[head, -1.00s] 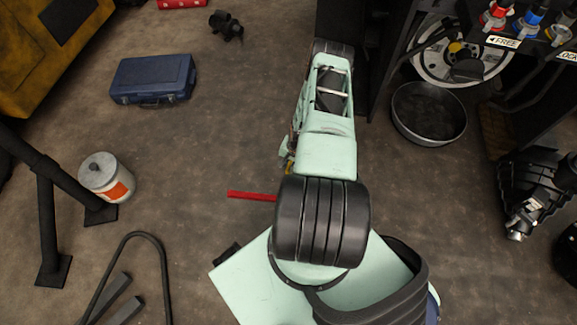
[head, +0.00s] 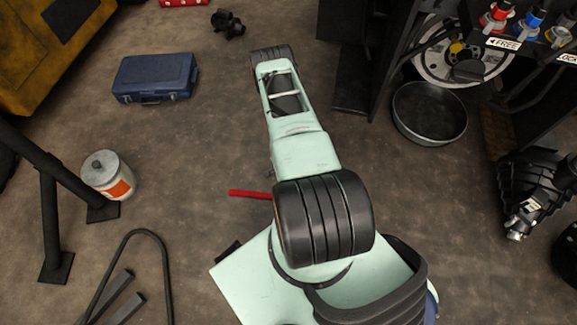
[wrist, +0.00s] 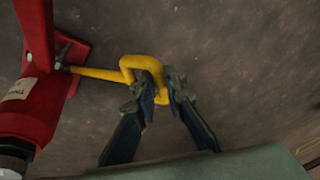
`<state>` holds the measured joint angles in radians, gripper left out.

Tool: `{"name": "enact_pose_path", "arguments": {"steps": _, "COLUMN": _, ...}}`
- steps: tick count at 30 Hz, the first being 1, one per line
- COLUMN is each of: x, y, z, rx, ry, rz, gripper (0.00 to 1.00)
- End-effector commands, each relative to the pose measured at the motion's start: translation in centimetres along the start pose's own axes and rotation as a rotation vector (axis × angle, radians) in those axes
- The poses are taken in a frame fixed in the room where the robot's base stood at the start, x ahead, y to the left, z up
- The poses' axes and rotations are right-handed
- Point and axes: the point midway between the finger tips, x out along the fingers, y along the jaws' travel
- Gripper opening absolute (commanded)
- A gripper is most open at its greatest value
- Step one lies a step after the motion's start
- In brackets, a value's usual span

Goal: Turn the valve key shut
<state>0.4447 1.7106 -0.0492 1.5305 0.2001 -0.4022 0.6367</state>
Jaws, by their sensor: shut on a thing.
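The valve key (wrist: 97,73) is a bent yellow rod in the wrist view. It runs from a small metal fitting on a red body (wrist: 32,105) at the left to a crooked end in the middle. My gripper (wrist: 161,88) is at that crooked end, with one dark finger on each side, and is shut on it. Part of the key is hidden behind the fingers. In the head view my own arm hides the gripper and the key.
A red bar (head: 249,194) lies left of my arm. A blue case (head: 154,77) and a white canister (head: 108,175) stand on the floor at left. A black pan (head: 430,111) is at right below a panel with a FREE label (head: 503,43). Floor between is clear.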

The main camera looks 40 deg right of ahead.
Motion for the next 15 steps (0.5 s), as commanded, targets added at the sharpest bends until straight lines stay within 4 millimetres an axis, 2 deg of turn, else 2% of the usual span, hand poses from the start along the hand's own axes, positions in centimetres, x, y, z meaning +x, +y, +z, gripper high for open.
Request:
{"name": "enact_pose_path", "arguments": {"steps": 7, "x": -0.01, "y": -0.11, "z": 0.15, "rx": 0.001, "ry": -0.002, "rz": -0.002, "gripper": 0.00}}
{"name": "enact_pose_path", "arguments": {"steps": 8, "x": -0.01, "y": -0.11, "z": 0.15, "rx": 0.001, "ry": -0.002, "rz": -0.002, "gripper": 0.14}}
{"name": "enact_pose_path", "arguments": {"steps": 9, "x": -0.01, "y": -0.11, "z": 0.15, "rx": 0.001, "ry": -0.003, "rz": -0.002, "gripper": 0.19}}
{"name": "enact_pose_path", "arguments": {"steps": 12, "x": -0.01, "y": -0.09, "z": 0.11, "rx": 0.001, "ry": -0.002, "rz": -0.001, "gripper": 0.29}}
{"name": "enact_pose_path", "arguments": {"steps": 15, "x": -0.01, "y": -0.06, "z": 0.07, "rx": 0.000, "ry": -0.002, "rz": -0.001, "gripper": 0.29}}
